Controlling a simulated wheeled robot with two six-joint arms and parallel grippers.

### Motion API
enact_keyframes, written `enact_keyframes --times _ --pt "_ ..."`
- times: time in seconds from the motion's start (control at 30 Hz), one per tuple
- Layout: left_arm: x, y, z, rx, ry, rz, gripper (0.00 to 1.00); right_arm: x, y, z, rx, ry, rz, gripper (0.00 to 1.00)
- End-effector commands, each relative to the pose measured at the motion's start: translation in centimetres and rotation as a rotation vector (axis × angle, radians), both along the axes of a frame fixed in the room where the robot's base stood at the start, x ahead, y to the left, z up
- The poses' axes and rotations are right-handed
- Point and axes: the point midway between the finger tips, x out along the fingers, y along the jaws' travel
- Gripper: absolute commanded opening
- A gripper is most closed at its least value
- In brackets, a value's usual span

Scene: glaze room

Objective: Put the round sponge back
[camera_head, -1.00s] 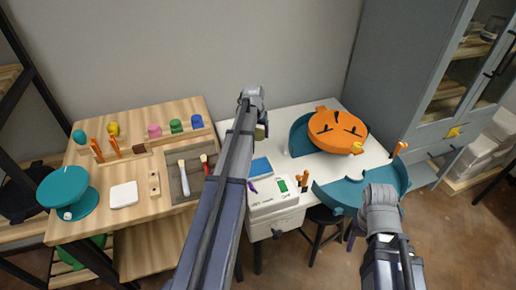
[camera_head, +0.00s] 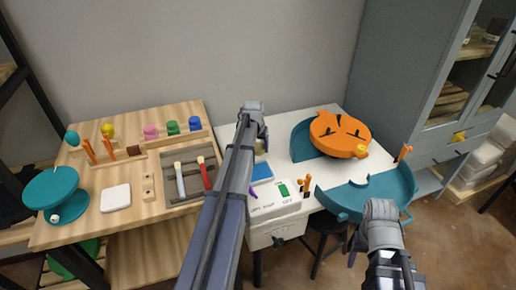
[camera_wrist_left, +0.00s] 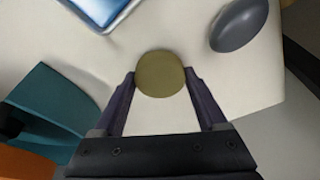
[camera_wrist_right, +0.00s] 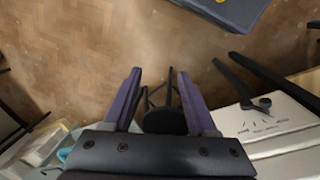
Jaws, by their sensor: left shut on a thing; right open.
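The round sponge (camera_wrist_left: 160,74) is an olive-yellow disc in the left wrist view, between the two fingertips of my left gripper (camera_wrist_left: 159,88). My left gripper is shut on it, over the white table. In the head view only a small part of the sponge (camera_head: 261,147) shows beside my left arm; the arm hides most of it. I cannot tell whether it touches the table top. My right gripper (camera_wrist_right: 161,88) is open and empty, over the floor and a dark stool in the right wrist view.
A wooden workbench (camera_head: 130,215) with tools and coloured pots stands at left. A grey cabinet (camera_head: 405,95) stands at right.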

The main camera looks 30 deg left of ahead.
Motion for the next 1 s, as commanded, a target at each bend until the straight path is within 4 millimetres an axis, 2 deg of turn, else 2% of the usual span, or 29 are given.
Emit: enact_keyframes --times 0.1,0.13,0.33,0.73,1.0 --pt "0.0 0.0 -0.4 0.0 0.0 0.0 0.3 0.0 0.0 -0.4 0.0 0.0 0.0 0.58" --pt "0.0 0.0 -0.4 0.0 0.0 0.0 0.76 0.0 0.0 -0.4 0.0 0.0 0.0 0.58" --pt "0.0 0.0 -0.3 0.0 0.0 0.0 0.98 0.0 0.0 -0.3 0.0 0.0 0.0 0.58" --pt "0.0 0.0 0.1 0.0 0.0 0.0 1.0 0.0 0.0 0.1 0.0 0.0 0.0 0.58" --pt "-0.6 -0.2 2.5 0.0 0.0 0.0 1.0 0.0 0.0 2.5 0.0 0.0 0.0 0.58"
